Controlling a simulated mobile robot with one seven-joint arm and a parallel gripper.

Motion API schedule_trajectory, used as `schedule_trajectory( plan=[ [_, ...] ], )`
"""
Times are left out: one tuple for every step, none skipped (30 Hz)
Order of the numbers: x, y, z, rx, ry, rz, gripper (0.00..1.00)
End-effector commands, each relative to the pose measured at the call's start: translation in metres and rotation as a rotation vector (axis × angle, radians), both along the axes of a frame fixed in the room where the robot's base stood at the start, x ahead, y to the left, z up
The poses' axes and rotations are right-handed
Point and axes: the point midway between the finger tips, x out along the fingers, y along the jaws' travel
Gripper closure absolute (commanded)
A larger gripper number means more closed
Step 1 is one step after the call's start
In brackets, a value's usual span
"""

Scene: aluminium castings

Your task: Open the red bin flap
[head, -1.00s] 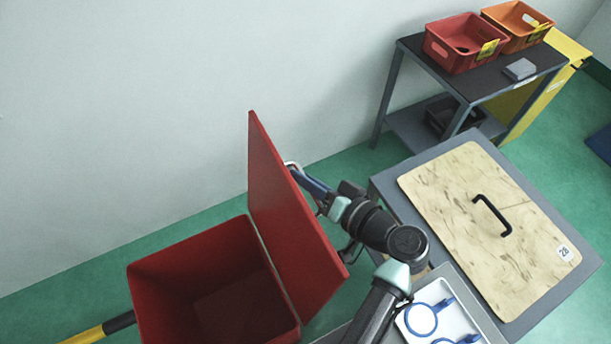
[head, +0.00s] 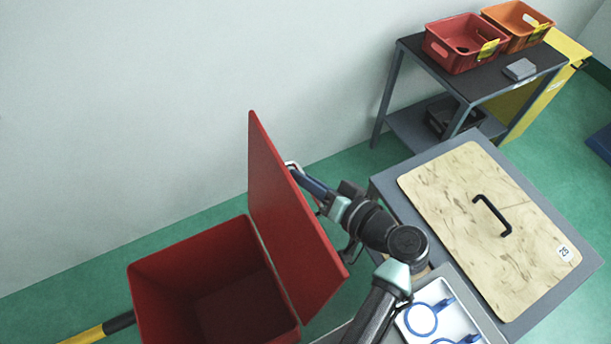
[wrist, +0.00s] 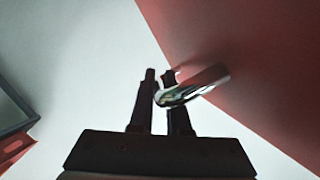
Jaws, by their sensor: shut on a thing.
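The red bin (head: 150,290) stands at the lower left of the head view, and its inside shows from above. Its red flap (head: 285,225) stands up steeply along the bin's right edge, so the bin is open. In the wrist view the flap (wrist: 240,65) fills the upper right. A shiny metal handle (wrist: 190,88) sticks out from the flap. My gripper (wrist: 160,80) is shut on this handle, with its dark fingers on either side. In the head view my gripper (head: 294,168) is at the flap's right side, its fingertips partly hidden.
A grey table with a wooden board (head: 485,225) and black handle stands right of my arm. A white tray (head: 440,315) with blue-handled items lies in front. A shelf at the back holds a red crate (head: 450,55) and an orange crate (head: 525,15). A pale wall is behind the bin.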

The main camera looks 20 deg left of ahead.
Motion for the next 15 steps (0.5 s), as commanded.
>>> schedule_trajectory(
  plan=[
    [0.0, -0.001, 0.001, 0.0, -0.002, -0.002, 1.0],
    [0.0, -0.001, 0.001, 0.0, -0.002, -0.002, 1.0],
    [0.0, -0.001, 0.001, 0.0, -0.002, -0.002, 1.0],
    [0.0, -0.001, 0.001, 0.0, -0.002, -0.002, 1.0],
    [0.0, -0.001, 0.001, 0.0, -0.002, -0.002, 1.0],
    [0.0, 0.0, 0.001, 0.0, -0.003, -0.001, 1.0],
    [-0.001, 0.0, 0.001, -0.002, -0.004, -0.001, 1.0],
    [-0.002, 0.001, 0.002, -0.006, -0.007, 0.0, 1.0],
    [-0.005, 0.004, 0.003, -0.013, -0.014, 0.0, 1.0],
    [-0.008, 0.006, 0.004, -0.02, -0.021, 0.0, 1.0],
    [-0.012, 0.009, 0.005, -0.029, -0.031, 0.001, 1.0],
    [-0.017, 0.013, 0.007, -0.04, -0.045, 0.001, 1.0],
    [-0.022, 0.016, 0.008, -0.049, -0.056, 0.002, 1.0],
    [-0.026, 0.02, 0.009, -0.058, -0.068, 0.002, 1.0],
    [-0.032, 0.024, 0.011, -0.069, -0.084, 0.002, 1.0]
  ],
)
